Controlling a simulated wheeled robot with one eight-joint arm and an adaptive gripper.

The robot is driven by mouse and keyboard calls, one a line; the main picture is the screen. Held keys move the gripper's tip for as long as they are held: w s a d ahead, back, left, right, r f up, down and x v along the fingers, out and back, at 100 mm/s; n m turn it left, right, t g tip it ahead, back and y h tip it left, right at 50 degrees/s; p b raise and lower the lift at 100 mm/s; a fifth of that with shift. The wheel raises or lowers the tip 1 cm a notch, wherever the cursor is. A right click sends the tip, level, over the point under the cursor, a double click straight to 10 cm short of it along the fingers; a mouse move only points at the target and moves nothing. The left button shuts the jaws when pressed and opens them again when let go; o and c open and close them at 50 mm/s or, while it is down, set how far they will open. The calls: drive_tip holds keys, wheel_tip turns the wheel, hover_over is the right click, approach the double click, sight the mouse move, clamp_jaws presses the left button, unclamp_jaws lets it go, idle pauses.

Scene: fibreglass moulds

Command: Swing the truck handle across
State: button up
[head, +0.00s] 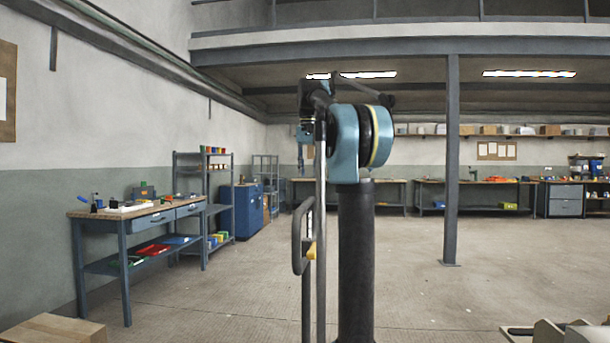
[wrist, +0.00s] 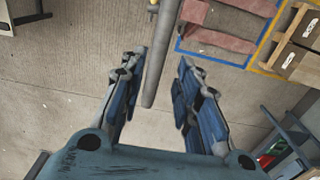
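The truck handle shows in the head view as a dark grey upright loop (head: 297,240) with a yellow piece on its right side, beside thin upright bars. In the wrist view a grey bar (wrist: 157,50), seemingly part of this handle, runs down from the top edge, with a little yellow at its upper end. My gripper (wrist: 158,63) is open, and the bar appears between its two blue fingers with gaps on both sides. I cannot tell how deep the bar sits between them. In the head view my gripper (head: 301,165) points down above the loop, small and partly hidden.
A workbench (head: 140,215) with tools stands at the left, with shelves and a blue cabinet (head: 240,210) behind. A cardboard box (head: 55,330) is at the lower left. A steel post (head: 451,170) stands right. Reddish boards (wrist: 222,40) lie inside blue floor tape. Open floor surrounds the handle.

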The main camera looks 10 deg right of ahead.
sight(308, 216)
drive_tip(key=f, duration=1.7)
drive_tip(key=shift+w+f, duration=0.2)
drive_tip(key=shift+w, duration=0.1)
clamp_jaws()
